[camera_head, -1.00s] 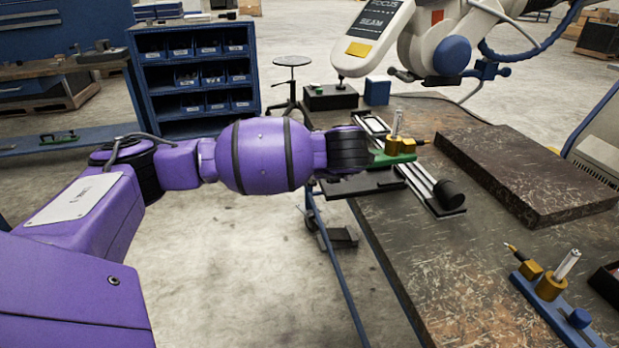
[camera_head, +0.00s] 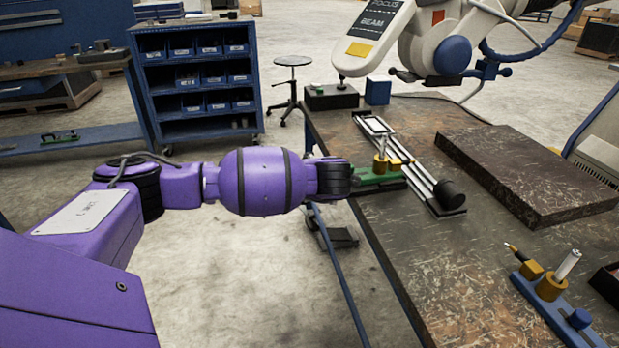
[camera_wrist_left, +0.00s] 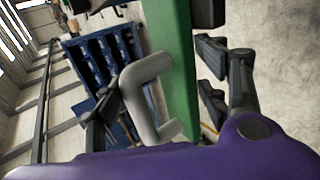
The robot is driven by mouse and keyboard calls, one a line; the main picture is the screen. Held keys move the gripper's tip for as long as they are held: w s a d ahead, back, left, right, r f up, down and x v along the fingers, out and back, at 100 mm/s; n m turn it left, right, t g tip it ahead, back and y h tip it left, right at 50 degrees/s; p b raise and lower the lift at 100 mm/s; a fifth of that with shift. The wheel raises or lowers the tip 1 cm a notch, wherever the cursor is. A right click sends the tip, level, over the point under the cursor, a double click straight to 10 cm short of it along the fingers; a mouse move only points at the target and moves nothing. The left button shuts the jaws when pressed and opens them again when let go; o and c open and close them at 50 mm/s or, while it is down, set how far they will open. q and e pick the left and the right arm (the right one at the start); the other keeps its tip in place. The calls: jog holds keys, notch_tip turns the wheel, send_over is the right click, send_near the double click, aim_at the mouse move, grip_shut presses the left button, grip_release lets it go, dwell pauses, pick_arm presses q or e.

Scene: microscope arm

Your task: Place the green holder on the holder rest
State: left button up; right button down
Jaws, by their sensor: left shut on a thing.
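The green holder (camera_head: 374,178) is a green bar with gold blocks and an upright gold-and-silver post on it. My left gripper (camera_head: 345,180) is shut on its left end in the head view, at the table's left edge. The gripper's fingers are largely hidden there. In the left wrist view the green bar (camera_wrist_left: 178,70) and a grey C-shaped handle (camera_wrist_left: 142,95) show between the dark fingers of my left gripper (camera_wrist_left: 165,100). I cannot tell which thing is the holder rest. My right gripper is not in view.
A black-based rail with white bars (camera_head: 420,175) lies just right of the holder. A dark slab (camera_head: 525,175) lies farther right. A blue holder (camera_head: 550,310) with gold parts is near the front right.

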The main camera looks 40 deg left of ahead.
pick_arm(q)
jog(key=o, duration=2)
jog(key=shift+f, duration=0.1)
